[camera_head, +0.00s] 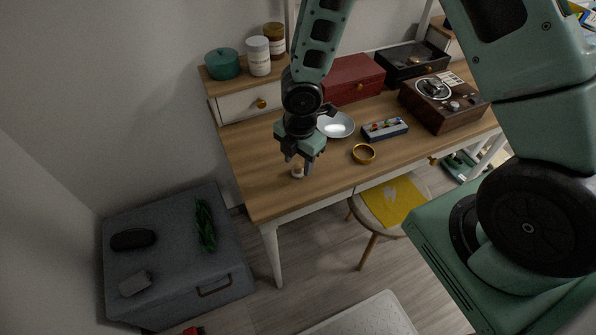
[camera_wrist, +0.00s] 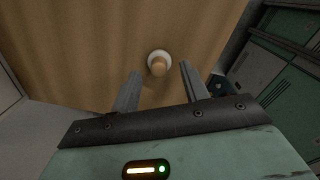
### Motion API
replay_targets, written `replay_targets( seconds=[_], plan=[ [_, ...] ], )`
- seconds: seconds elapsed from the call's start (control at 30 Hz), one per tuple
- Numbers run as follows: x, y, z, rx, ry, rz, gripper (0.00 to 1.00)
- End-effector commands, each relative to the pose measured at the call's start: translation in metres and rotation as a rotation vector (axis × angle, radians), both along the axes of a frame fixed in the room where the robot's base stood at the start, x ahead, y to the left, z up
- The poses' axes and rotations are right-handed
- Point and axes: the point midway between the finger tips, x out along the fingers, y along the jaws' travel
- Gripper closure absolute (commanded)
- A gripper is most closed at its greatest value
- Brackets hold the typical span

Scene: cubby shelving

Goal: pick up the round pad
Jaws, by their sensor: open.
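The round pad, a small whitish disc with a tan knob-like top (camera_wrist: 159,63), rests on the wooden desk. In the head view the pad (camera_head: 297,172) lies near the desk's left front corner, partly close behind the fingers. My gripper (camera_head: 298,168) is above it, pointing down. In the wrist view my gripper (camera_wrist: 159,84) has its two fingers spread apart and empty. The pad shows just beyond the fingertips, roughly centred between them. I cannot tell the exact height gap.
On the desk (camera_head: 255,190) are a silver plate (camera_head: 337,125), a gold ring (camera_head: 363,153), a grey box with coloured knobs (camera_head: 385,129), a brown record player (camera_head: 443,100) and a red box (camera_head: 353,80). A stool (camera_head: 377,206) stands below. The desk's left front is mostly clear.

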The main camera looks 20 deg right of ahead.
Motion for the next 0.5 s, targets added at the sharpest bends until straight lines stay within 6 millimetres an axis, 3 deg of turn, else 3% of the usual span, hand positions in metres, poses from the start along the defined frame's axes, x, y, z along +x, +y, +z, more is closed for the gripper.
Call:
replay_targets(
  seconds=[0.13,0.4,0.5],
  plan=[
    [0.0012,0.0001,-0.0161,0.0,-0.001,0.0,0.55],
    [0.0016,0.0,-0.0174,0.0,-0.002,-0.001,0.55],
    [0.0016,0.0,-0.0173,0.0,-0.002,-0.001,0.83]
  ],
)
